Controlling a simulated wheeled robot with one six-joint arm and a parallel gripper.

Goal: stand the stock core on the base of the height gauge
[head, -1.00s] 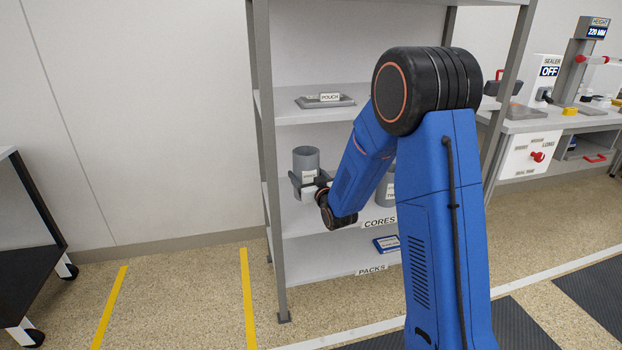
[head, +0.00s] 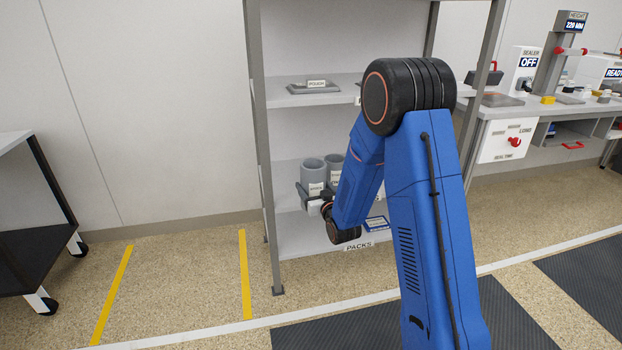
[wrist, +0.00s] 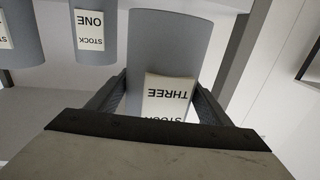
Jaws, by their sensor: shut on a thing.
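My gripper (head: 314,202) is shut on a grey tubular core (head: 312,174), low at the shelf unit. In the wrist view the held core (wrist: 168,45) stands between my two fingers (wrist: 158,103). Its white label reads THREE, with STOCK partly cut off; the lettering is upside down in that view. Another grey core (head: 335,163) is just behind it in the head view. The wrist view also shows a core labelled STOCK ONE (wrist: 95,12). The height gauge (head: 558,60) stands on the bench at the right, with a lit display; its base (head: 566,98) is small here.
The shelf unit (head: 310,95) has uprights close to my arm and a pouch tray above. The bench also holds a sealer reading OFF (head: 528,65) and a yellow block (head: 548,100). A dark cart (head: 35,215) is at the left. Floor in front is open.

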